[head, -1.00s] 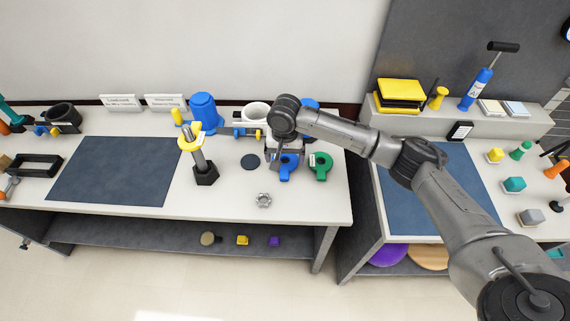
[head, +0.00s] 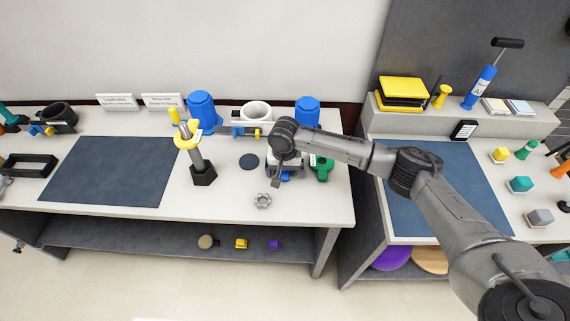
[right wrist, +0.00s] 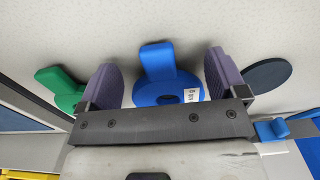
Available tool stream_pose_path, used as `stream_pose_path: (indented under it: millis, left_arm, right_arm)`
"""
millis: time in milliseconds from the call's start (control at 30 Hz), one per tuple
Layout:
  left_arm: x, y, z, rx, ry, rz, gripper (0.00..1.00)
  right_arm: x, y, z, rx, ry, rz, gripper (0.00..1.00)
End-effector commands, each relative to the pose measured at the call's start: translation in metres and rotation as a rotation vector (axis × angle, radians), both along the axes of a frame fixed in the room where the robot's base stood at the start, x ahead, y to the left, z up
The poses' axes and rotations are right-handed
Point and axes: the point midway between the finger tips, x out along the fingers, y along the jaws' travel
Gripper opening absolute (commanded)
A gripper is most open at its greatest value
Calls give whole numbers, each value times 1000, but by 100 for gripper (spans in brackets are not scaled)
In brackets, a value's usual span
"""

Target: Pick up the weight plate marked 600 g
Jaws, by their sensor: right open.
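A blue weight plate (head: 287,180) with a raised tab lies on the left bench, mostly hidden under my right gripper (head: 283,176) in the head view. In the right wrist view the blue plate (right wrist: 170,88) carries a small white label, too small to read surely. My open right gripper (right wrist: 163,75) has a purple-grey finger on each side of the blue tab, with gaps showing. A green plate (head: 322,169) with a tab lies just right of the blue one; it also shows in the right wrist view (right wrist: 60,88). My left gripper is not in view.
A flat dark disc (head: 249,161) lies left of the blue plate, and a grey metal nut (head: 262,200) lies nearer the front edge. A post with a yellow ring (head: 188,138) stands further left. A white cup-like holder (head: 257,113) and blue canister (head: 307,111) stand behind.

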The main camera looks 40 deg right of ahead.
Motion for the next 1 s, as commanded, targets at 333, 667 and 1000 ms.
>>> stream_pose_path:
  millis: [333,667,1000]
  left_arm:
    - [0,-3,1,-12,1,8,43]
    - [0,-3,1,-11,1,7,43]
    - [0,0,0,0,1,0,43]
  right_arm:
    - [0,0,0,0,0,0,75]
    - [0,0,0,0,0,0,44]
    - [0,0,0,0,0,0,11]
